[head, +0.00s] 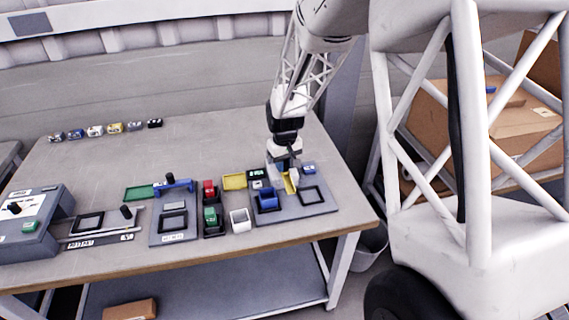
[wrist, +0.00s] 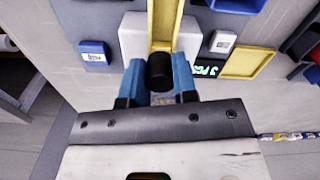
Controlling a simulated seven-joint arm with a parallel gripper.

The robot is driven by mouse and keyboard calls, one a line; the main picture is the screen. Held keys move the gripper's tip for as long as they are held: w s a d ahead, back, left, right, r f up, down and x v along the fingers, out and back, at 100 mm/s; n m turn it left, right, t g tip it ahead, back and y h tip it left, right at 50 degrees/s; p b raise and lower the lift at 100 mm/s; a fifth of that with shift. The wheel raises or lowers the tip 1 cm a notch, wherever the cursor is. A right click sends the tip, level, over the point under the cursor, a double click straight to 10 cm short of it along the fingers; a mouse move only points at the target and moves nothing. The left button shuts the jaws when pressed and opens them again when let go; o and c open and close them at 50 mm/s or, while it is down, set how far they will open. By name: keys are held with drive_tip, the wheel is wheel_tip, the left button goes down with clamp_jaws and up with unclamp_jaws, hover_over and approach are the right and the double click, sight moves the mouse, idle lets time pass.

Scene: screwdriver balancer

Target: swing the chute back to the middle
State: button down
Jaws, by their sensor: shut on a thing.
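The chute (wrist: 164,22) is a narrow yellow channel running from my gripper to the top edge of the wrist view, where its far end is cut off. In the head view the chute (head: 289,184) shows as a small yellow strip beside a blue bin (head: 267,203). My gripper (wrist: 158,76) has blue fingers, shut on a black knob (wrist: 160,72) at the chute's near end. In the head view my gripper (head: 290,162) hides part of the chute. I cannot tell exactly whether the chute is centred.
A pale block (wrist: 130,38) stands under the chute. A dark square frame (head: 312,195) lies right of the chute.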

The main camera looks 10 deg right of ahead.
idle(0.4)
drive_tip(key=c, duration=0.9)
unclamp_jaws()
drive_tip(key=shift+r, duration=3.95)
